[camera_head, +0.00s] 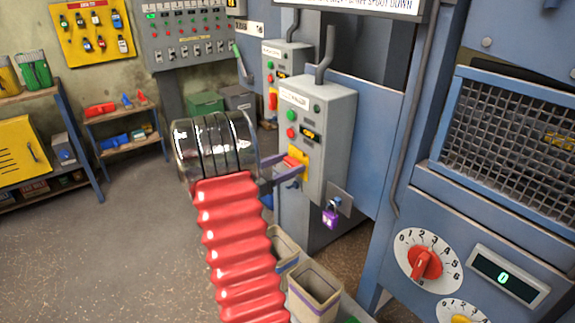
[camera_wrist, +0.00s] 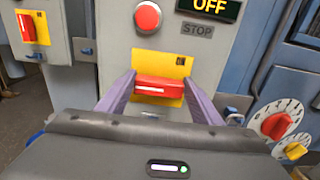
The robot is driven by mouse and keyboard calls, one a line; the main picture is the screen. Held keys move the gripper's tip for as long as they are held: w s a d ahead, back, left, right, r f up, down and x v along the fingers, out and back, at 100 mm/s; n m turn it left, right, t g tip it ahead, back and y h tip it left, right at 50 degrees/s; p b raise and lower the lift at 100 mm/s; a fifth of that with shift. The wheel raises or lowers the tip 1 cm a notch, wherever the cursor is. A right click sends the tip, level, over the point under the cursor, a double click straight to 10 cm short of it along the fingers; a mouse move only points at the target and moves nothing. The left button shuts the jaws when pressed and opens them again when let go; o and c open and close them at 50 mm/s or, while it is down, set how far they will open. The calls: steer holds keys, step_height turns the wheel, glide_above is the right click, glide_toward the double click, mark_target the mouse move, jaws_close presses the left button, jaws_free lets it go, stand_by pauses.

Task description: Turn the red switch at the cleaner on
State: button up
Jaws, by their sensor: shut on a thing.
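The red switch (camera_head: 292,162) sits on a yellow plate (camera_head: 304,170) low on the front of a grey control box (camera_head: 322,110). In the wrist view the red switch handle (camera_wrist: 160,88) lies horizontal across its yellow plate (camera_wrist: 158,64). My gripper (camera_head: 284,168) reaches the box, with its purple fingers on either side of the handle, shut on it. In the wrist view the fingers of my gripper (camera_wrist: 160,82) flank the handle's ends. A display (camera_wrist: 209,8) above reads OFF, with a STOP label and a red button (camera_wrist: 147,16) nearby.
A second grey box (camera_head: 286,60) with its own red switch (camera_head: 272,98) stands behind. A purple padlock (camera_head: 331,214) hangs at the near box's lower corner. Bins (camera_head: 314,290) stand below. A blue panel with a red dial (camera_head: 425,264) is to the right.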

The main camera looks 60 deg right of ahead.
steer(key=shift+m, duration=0.5)
steer(key=m, duration=0.3)
steer(key=shift+s+m, duration=0.2)
steer(key=shift+m, duration=0.1)
steer(key=m, duration=0.4)
steer(key=shift+s+a+f, duration=0.15)
steer(key=shift+s+a+f+m, duration=0.1)
steer(key=shift+f+m, duration=0.05)
steer(key=shift+m, duration=1.4)
steer(key=shift+s+d+f+m, duration=0.1)
steer(key=shift+f+m, duration=0.1)
steer(key=shift+m, duration=1.4)
steer(key=shift+s+a+f+m, duration=0.1)
steer(key=shift+f+m, duration=0.05)
steer(key=shift+m, duration=1.4)
steer(key=o, duration=1.1)
steer(key=shift+w, duration=0.1)
steer(key=shift+c, duration=0.2)
steer(key=shift+w+r, duration=0.1)
